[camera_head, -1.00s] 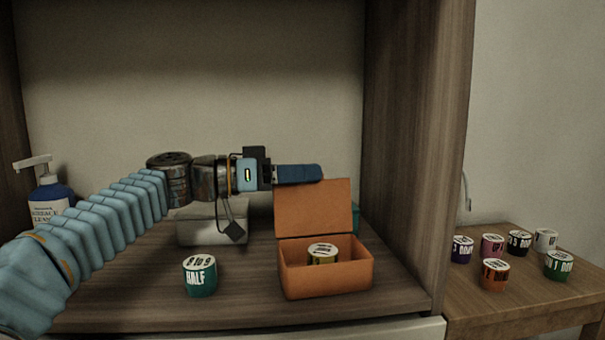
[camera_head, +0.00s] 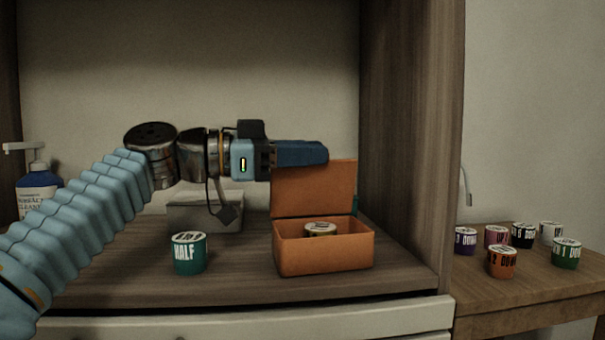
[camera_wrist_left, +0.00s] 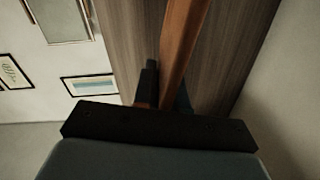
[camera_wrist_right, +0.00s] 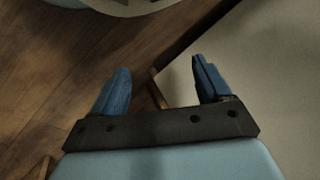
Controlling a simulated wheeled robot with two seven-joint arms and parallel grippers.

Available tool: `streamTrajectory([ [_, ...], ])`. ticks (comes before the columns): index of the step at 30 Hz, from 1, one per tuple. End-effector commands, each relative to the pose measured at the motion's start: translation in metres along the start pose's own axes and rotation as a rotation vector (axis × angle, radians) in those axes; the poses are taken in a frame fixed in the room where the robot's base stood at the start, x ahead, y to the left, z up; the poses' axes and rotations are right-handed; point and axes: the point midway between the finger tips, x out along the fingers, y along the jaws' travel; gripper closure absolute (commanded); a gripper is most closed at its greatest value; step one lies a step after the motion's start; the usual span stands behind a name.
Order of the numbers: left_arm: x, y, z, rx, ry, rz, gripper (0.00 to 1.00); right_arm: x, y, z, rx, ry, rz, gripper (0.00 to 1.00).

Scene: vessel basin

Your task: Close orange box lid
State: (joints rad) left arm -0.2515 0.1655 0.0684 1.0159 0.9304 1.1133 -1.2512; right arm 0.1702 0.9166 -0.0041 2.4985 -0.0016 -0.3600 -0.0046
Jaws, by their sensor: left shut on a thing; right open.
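The orange box (camera_head: 325,252) stands on the wooden shelf with its lid (camera_head: 313,190) raised upright at the back. A round labelled container (camera_head: 320,229) sits inside the box. My left gripper (camera_head: 318,153) is at the top left edge of the lid and is shut on it. In the left wrist view the lid (camera_wrist_left: 182,50) shows as an orange strip running up from between the fingers, seen edge-on. My right gripper (camera_wrist_right: 161,92) is open and empty over the floor, seen only in the right wrist view.
A green tub (camera_head: 189,253) stands left of the box. A grey box (camera_head: 200,213) is behind it, and a cleaner bottle (camera_head: 38,190) is at the far left. The cabinet side wall (camera_head: 408,130) rises to the right. Several tubs stand on a side table (camera_head: 545,278).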

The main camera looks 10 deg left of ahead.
Motion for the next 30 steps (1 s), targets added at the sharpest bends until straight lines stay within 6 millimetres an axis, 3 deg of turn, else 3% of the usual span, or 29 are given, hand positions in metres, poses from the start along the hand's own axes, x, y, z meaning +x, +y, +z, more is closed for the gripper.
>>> streamTrajectory([
  [1, 0.000, 0.004, 0.005, 0.026, 0.000, 0.000, 1.00, 0.009, 0.002, 0.001, -0.001, -0.001, -0.001, 0.23],
  [7, 0.000, 0.011, 0.003, 0.108, -0.001, 0.000, 1.00, 0.019, 0.004, 0.002, -0.001, -0.005, -0.004, 0.23],
  [24, 0.000, 0.015, 0.001, 0.147, -0.001, 0.001, 1.00, 0.022, 0.005, 0.002, -0.002, -0.008, -0.006, 0.23],
  [25, 0.000, 0.015, 0.001, 0.147, -0.001, 0.001, 0.87, 0.022, 0.005, 0.002, -0.002, -0.008, -0.006, 0.23],
  [27, 0.000, 0.015, 0.001, 0.146, -0.001, 0.001, 0.77, 0.022, 0.005, 0.002, -0.002, -0.008, -0.006, 0.23],
  [30, 0.000, 0.015, 0.001, 0.146, -0.001, 0.000, 0.69, 0.022, 0.005, 0.002, -0.002, -0.008, -0.006, 0.23],
])
